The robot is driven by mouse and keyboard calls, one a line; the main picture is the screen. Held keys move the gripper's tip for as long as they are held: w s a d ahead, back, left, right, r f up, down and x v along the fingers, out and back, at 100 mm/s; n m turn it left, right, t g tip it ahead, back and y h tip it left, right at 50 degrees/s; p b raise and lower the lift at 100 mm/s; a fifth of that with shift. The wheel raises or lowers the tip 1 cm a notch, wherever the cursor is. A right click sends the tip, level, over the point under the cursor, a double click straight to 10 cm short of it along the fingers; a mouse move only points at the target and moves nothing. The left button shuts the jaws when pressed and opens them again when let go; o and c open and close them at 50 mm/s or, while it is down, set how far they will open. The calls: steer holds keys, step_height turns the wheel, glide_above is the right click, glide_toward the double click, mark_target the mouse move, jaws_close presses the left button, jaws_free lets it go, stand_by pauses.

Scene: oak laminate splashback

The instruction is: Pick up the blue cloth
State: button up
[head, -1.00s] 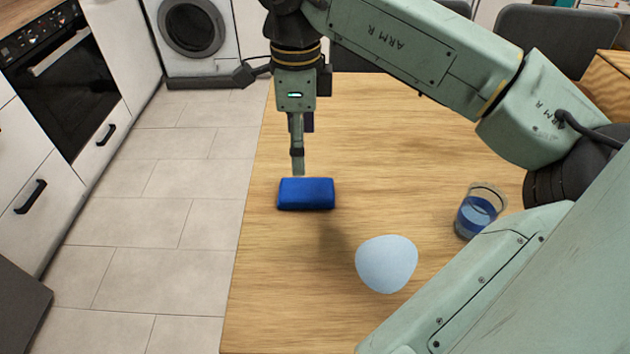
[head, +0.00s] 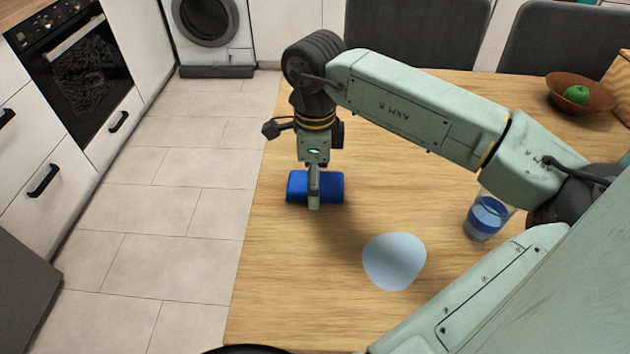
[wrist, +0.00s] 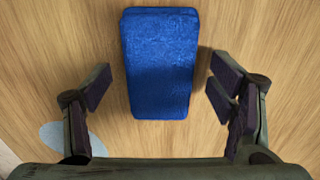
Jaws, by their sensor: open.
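The blue cloth (head: 329,188) is a folded, block-like bundle lying on the wooden table near its left edge. In the wrist view the cloth (wrist: 160,65) lies lengthwise ahead, between the lines of the two fingers. My gripper (head: 314,203) is low over the cloth in the head view and hides part of it. The wrist view shows my gripper (wrist: 160,92) open, with one finger on each side of the cloth's near end and gaps between. It holds nothing.
A pale blue flat round piece (head: 394,262) lies on the table (head: 300,290) nearer to me. A glass with blue liquid (head: 487,217) stands to the right. A brown bowl (head: 582,97) with a green apple (head: 576,94) is at the far right. Dark chairs (head: 430,38) stand behind.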

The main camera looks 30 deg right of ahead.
steer(key=shift+f, duration=0.3)
steer(key=shift+c, duration=0.4)
steer(key=c, duration=1.2)
steer(key=shift+o, duration=0.2)
steer(key=shift+r, duration=0.1)
steer(key=shift+r, duration=0.45)
step_height(320, 180, up, 2)
steer(key=shift+r+b, duration=0.1)
steer(key=shift+b, duration=0.5)
steer(key=s+a+b, duration=0.1)
steer(key=s+a, duration=0.2)
steer(key=s, duration=0.1)
steer(key=s+a+r+b, duration=0.1)
steer(key=s+a, duration=0.3)
steer(key=s+a+b, duration=0.1)
steer(key=s+a, duration=0.2)
steer(key=s, duration=0.1)
steer(key=shift+a+r, duration=0.4)
steer(key=shift+w, duration=0.1)
